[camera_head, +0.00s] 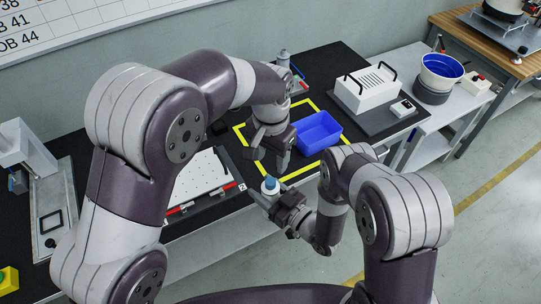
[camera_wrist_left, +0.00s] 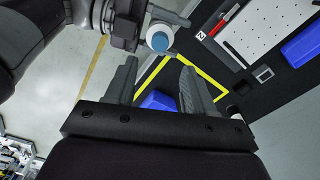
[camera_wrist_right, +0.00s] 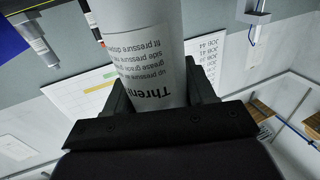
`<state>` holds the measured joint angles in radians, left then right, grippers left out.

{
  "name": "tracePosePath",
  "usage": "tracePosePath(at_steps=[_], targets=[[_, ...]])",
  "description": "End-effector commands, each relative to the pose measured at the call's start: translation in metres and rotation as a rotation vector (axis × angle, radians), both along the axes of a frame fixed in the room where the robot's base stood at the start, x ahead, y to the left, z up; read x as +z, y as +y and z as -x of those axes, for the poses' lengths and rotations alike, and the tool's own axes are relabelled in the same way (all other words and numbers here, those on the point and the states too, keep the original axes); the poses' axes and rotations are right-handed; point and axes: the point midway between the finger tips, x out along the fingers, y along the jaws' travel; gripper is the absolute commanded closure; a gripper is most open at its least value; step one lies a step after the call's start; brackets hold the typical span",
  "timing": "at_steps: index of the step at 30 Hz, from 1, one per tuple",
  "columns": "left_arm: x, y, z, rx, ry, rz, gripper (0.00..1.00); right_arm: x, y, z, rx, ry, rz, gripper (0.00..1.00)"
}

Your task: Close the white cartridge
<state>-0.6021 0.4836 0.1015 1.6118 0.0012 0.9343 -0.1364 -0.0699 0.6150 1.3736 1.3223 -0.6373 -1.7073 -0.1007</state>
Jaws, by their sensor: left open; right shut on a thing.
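The white cartridge (camera_wrist_right: 155,75), a cylinder with printed text, is between the fingers of my right gripper (camera_head: 272,199), which is shut on it. In the head view its blue end (camera_head: 270,184) points up, and the left wrist view shows that blue end (camera_wrist_left: 160,43) inside a white rim. I cannot tell whether the blue part is a cap or how tightly it sits. My left gripper (camera_head: 269,157) is open and empty, close above the cartridge and apart from it. Its fingers (camera_wrist_left: 155,85) show spread in the left wrist view.
A white perforated board (camera_head: 205,182) lies to the left. A white box with black handles (camera_head: 366,88) stands at the back right. The table's front edge is below my left arm.

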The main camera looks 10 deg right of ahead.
Motion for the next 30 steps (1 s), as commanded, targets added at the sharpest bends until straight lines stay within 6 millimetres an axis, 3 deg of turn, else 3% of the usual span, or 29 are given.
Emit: tracePosePath(at_steps=[3,9,22,30], targets=[[0.0,0.001,0.002,0.357,0.008,-0.003,0.46,0.001,0.0,0.0,0.0,-0.002,-0.001,1.0],[0.0,0.002,0.002,0.691,0.011,-0.004,0.46,0.001,0.0,0.0,0.0,-0.002,-0.001,1.0],[-0.004,0.002,0.003,0.736,0.012,-0.005,0.46,0.001,0.0,0.0,0.0,-0.002,-0.001,1.0],[-0.044,0.002,0.003,0.735,0.014,-0.008,0.46,0.001,0.0,0.0,0.0,-0.002,-0.001,1.0]])
